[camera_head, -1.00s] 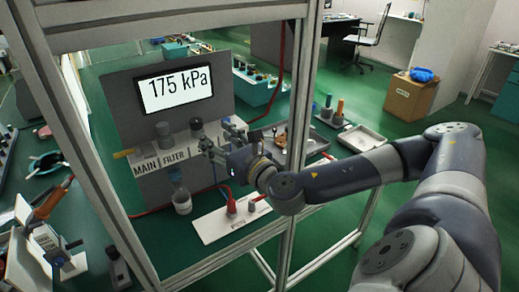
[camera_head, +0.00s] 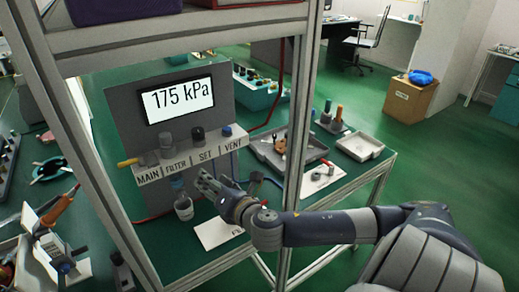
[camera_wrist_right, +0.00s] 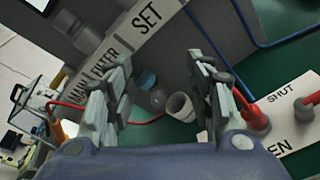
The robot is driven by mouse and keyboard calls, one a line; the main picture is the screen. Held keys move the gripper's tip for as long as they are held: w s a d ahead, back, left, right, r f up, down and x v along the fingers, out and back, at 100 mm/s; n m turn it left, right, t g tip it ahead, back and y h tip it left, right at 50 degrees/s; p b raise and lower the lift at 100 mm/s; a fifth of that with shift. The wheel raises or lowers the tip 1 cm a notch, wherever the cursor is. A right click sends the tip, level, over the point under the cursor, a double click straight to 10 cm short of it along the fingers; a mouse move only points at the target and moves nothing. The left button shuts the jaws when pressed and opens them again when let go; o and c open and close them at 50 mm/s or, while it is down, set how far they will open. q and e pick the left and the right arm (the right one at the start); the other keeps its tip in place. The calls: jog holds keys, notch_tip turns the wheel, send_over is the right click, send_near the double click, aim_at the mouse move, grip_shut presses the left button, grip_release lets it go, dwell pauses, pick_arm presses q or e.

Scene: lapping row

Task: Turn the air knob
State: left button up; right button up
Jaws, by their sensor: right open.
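A grey panel (camera_head: 140,110) carries a display (camera_head: 178,99) reading 175 kPa. Its ledge (camera_head: 192,160) is labelled MAIN, FILTER, SET and VENT. A dark knob (camera_head: 198,134) stands above SET, a grey knob (camera_head: 166,138) above FILTER, a blue-topped knob (camera_head: 227,130) near VENT, and a yellow handle (camera_head: 127,162) near MAIN. Which one is the air knob is not marked. My right gripper (camera_head: 207,183) is open and empty below the ledge, apart from the knobs. In the wrist view its fingers (camera_wrist_right: 161,75) are spread, with the SET label above them. My left gripper is not in view.
A blue-capped bottle (camera_head: 182,205) stands below the ledge, close to my gripper. A white plate (camera_head: 213,234) lies on the green bench, partly hidden; the wrist view shows red knobs (camera_wrist_right: 257,120) on it. An aluminium frame post (camera_head: 298,120) stands beside my right arm.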

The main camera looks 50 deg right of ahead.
jog(key=s+d+f+m+g+h, duration=0.1)
jog(key=s+d+f+m, duration=0.1)
jog(key=f, duration=0.1)
jog(key=s+d+f+m+g+p, duration=0.1)
jog(key=s+d+f+m, duration=0.1)
jog(key=s+f+m, duration=0.1)
jog(key=s+d+f+m+g+h+p, duration=0.1)
jog(key=s+d+f+m+g, duration=0.1)
jog(key=f, duration=0.3)
jog(key=shift+s+d+f+m+h, duration=0.1)
jog(key=shift+s+d+m+h, duration=0.25)
jog(key=shift+s+d, duration=0.25)
jog(key=shift+s+d+f+m+g, duration=0.35)
jog(key=shift+s+f, duration=0.1)
jog(key=shift+s, duration=0.1)
